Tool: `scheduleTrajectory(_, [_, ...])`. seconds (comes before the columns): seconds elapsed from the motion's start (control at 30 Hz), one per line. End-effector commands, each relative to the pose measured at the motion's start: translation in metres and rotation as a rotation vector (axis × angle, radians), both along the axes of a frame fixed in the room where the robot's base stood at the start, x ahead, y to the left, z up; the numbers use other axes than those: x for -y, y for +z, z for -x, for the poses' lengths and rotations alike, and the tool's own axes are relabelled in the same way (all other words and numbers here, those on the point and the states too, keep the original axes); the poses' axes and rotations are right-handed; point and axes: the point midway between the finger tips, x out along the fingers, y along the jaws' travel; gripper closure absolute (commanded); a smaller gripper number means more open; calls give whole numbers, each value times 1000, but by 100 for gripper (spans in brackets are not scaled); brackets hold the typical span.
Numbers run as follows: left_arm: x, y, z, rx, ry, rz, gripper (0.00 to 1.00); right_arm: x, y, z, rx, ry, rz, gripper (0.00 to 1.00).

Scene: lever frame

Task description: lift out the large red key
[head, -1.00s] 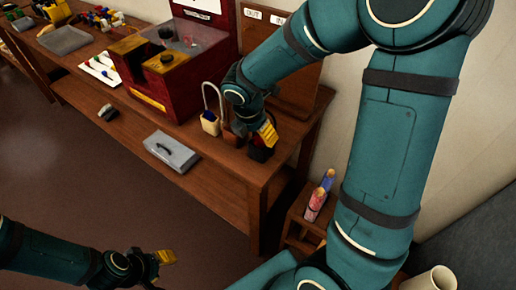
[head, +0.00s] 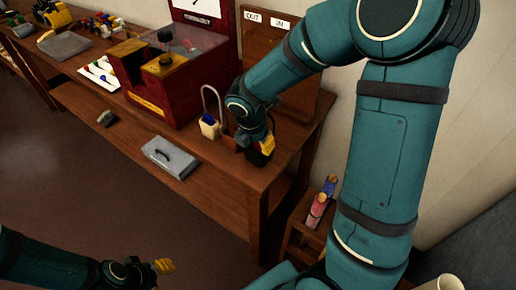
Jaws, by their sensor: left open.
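I cannot pick out the large red key for certain in the head view. My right gripper (head: 265,148) hangs low over the right end of the wooden bench, with yellow fingertips beside a small brown holder (head: 229,141). My own wrist hides much of that spot, and whether its jaws hold anything is not visible. My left gripper (head: 165,267) is open and empty at the bottom left, over the floor and well away from the bench. A white board (head: 101,72) with several small coloured-handled pieces lies on the bench at the left.
A red box (head: 172,98) with a clear top stands on the bench. A brown board (head: 285,68) marked OUT and IN stands behind my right arm.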

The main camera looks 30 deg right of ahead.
Motion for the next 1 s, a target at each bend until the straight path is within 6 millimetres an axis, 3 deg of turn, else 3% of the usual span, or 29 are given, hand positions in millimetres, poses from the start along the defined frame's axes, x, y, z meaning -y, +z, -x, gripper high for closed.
scheduleTrajectory(0.47, [0,1,0,-1,0,0,53,-1,0,1,-5,0,-1,91])
scheduleTrajectory(1.0, [1,25,4,-11,-2,2,53,0,25,1,-2,0,0,91])
